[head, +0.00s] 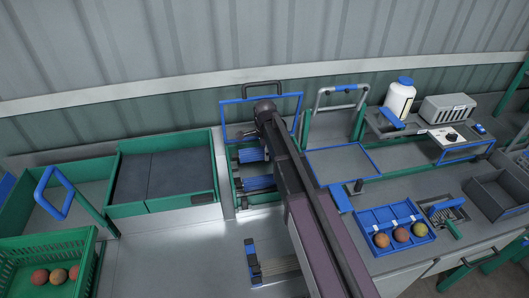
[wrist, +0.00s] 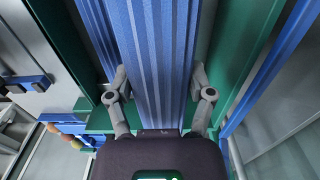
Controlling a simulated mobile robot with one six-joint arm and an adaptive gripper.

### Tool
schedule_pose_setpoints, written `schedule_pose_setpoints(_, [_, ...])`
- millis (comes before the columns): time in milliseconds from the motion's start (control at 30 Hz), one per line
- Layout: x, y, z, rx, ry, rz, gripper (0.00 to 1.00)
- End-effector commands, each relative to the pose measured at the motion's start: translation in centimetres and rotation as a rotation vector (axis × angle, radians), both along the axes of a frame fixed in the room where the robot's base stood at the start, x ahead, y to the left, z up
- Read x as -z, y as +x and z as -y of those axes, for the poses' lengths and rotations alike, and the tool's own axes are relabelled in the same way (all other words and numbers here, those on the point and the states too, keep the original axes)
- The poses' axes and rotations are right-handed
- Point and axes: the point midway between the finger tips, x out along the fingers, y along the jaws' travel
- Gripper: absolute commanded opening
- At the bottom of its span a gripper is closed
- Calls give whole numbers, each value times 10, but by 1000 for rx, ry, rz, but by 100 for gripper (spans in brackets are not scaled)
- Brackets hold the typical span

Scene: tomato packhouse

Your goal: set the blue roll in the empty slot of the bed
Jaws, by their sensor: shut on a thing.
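In the wrist view my gripper (wrist: 160,76) is shut on a blue ribbed roll (wrist: 158,45), with one finger on each side of it. Another blue roll (wrist: 97,30) lies just left of the held one. The green-framed bed (head: 236,200) stands left of my arm in the head view, with blue rolls (head: 258,184) across it. A green side wall (wrist: 247,50) runs right of the held roll in the wrist view. My arm hides part of the bed and the gripper in the head view. I cannot tell whether the held roll touches the bed or where the empty slot is.
A blue-ended rack (head: 253,262) lies on the grey bench in front of the bed. A blue tray (head: 372,218) with several round fruits sits right of my arm. A green crate (head: 84,240) stands at far left. A blue upright frame (head: 232,104) rises behind the bed.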

Motion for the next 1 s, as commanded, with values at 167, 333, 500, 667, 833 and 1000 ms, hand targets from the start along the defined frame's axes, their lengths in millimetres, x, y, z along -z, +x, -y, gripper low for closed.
schedule_pose_setpoints(167, [9,0,0,-1,0,0,11])
schedule_pose_setpoints(333, [20,0,-1,-1,0,0,11])
schedule_pose_setpoints(500, [32,0,-1,-1,0,0,11])
schedule_pose_setpoints(667, [43,0,-1,-2,0,0,11])
schedule_pose_setpoints(833, [55,0,-1,-2,0,0,11])
schedule_pose_setpoints(1000, [66,0,-2,-2,0,0,11])
